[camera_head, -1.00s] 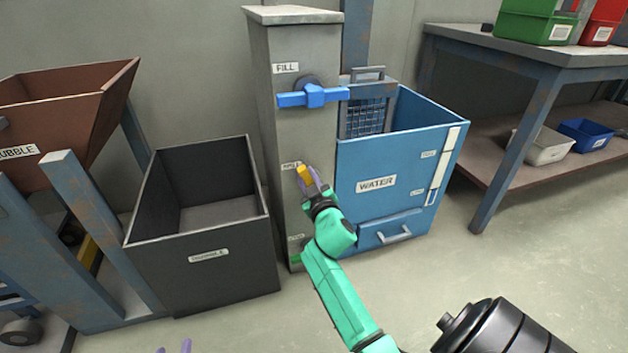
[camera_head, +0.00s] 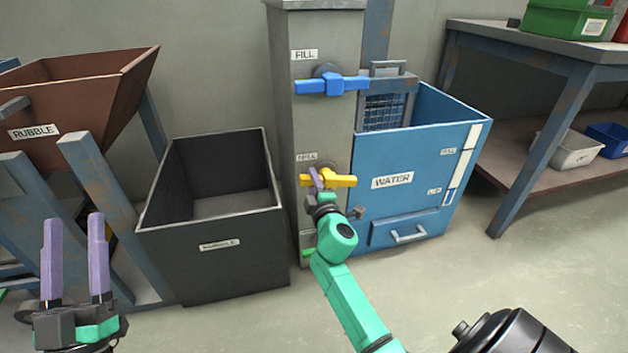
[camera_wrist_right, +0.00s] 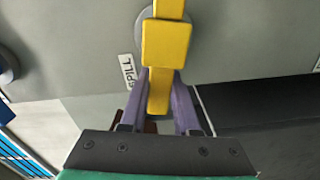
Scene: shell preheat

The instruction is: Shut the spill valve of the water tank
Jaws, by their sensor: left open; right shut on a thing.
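The yellow spill valve handle (camera_head: 343,181) is on the front of the grey column (camera_head: 325,130), under a partly covered SPILL label. It lies about level, crosswise. My right gripper (camera_head: 316,178) is shut on the handle's left arm. In the right wrist view the yellow handle (camera_wrist_right: 166,42) runs between the two purple fingers of my right gripper (camera_wrist_right: 160,76). The blue water tank (camera_head: 412,203) stands right of the column, with a level gauge (camera_head: 460,160) on its front. My left gripper (camera_head: 76,240) is open and empty at the lower left.
A blue FILL valve handle (camera_head: 335,85) sits crosswise higher on the column. A dark open bin (camera_head: 215,265) stands left of the column, beside a brown rubble hopper (camera_head: 75,110). A workbench (camera_head: 540,45) stands at the right. Floor in front of the tank is clear.

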